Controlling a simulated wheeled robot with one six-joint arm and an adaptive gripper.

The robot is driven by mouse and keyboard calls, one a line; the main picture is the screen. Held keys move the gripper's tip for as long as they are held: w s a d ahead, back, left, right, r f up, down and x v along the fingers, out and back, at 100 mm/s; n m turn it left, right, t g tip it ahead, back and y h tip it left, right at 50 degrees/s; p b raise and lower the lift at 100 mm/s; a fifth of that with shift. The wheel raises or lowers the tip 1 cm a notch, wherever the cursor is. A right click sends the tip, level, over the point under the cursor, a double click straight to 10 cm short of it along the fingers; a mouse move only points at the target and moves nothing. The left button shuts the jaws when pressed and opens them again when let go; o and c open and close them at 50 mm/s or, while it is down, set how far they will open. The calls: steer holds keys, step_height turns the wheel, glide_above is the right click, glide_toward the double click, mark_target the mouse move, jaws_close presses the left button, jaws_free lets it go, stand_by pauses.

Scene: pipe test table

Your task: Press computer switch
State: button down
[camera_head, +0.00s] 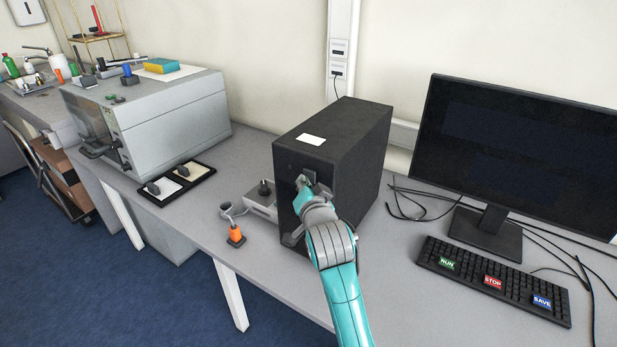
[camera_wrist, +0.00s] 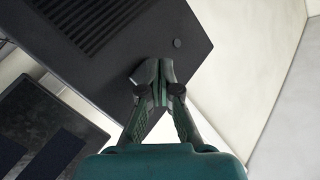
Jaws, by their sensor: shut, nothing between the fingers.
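The black computer tower (camera_head: 345,140) stands upright on the grey table, with a white label on its top. My gripper (camera_head: 305,183) is in front of the upper part of the tower's front face. I cannot tell whether the tips touch the panel.
A monitor (camera_head: 520,150) and a keyboard (camera_head: 495,278) with RUN, STOP and SAVE keys stand right of the tower, among loose cables. A small grey device (camera_head: 262,203) and an orange-based item (camera_head: 236,236) sit left of it. A large grey machine (camera_head: 170,115) stands further left.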

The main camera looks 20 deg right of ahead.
steer(key=shift+w+d, duration=0.25)
steer(key=shift+d, duration=0.1)
stand_by(0.4)
steer(key=shift+s+a, duration=0.1)
steer(key=shift+a, duration=0.05)
steer(key=shift+s+a, duration=0.4)
steer(key=shift+a, duration=0.15)
stand_by(0.4)
steer(key=s+a, duration=0.1)
steer(key=a, duration=0.1)
steer(key=s+a, duration=0.2)
stand_by(0.4)
stand_by(0.6)
